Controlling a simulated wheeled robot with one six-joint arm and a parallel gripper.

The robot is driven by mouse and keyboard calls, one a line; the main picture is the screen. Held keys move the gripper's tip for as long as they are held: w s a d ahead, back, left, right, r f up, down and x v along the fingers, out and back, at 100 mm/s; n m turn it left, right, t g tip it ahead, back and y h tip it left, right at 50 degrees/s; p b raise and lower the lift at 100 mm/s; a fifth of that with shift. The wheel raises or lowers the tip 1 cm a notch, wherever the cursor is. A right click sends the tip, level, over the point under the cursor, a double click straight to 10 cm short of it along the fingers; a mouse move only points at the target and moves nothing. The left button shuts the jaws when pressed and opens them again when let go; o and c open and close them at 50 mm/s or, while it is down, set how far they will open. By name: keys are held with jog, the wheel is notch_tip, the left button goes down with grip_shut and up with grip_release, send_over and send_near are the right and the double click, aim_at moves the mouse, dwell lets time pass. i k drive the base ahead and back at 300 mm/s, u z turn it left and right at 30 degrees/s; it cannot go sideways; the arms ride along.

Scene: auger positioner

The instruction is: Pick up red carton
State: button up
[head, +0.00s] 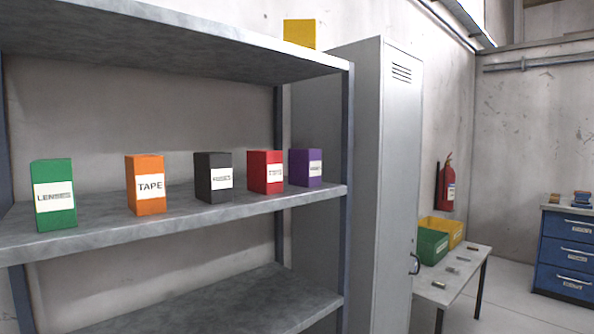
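The red carton (265,173) stands upright on the middle shelf (105,236) of a grey metal rack. It has a white label on its front, with print too small to read. A black carton (214,178) stands to its left and a purple carton (306,168) stands close to its right. My gripper is not in view.
An orange carton (147,185) labelled TAPE and a green carton (54,195) stand further left on the shelf. The upper shelf (190,40) overhangs them; a blue post (346,140) stands at right. A grey locker (385,180) stands beside the rack. The lower shelf looks empty.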

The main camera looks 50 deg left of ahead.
aim_at(265, 168)
jog(key=u, duration=0.25)
jog(key=i, duration=0.8)
jog(key=u, duration=0.55)
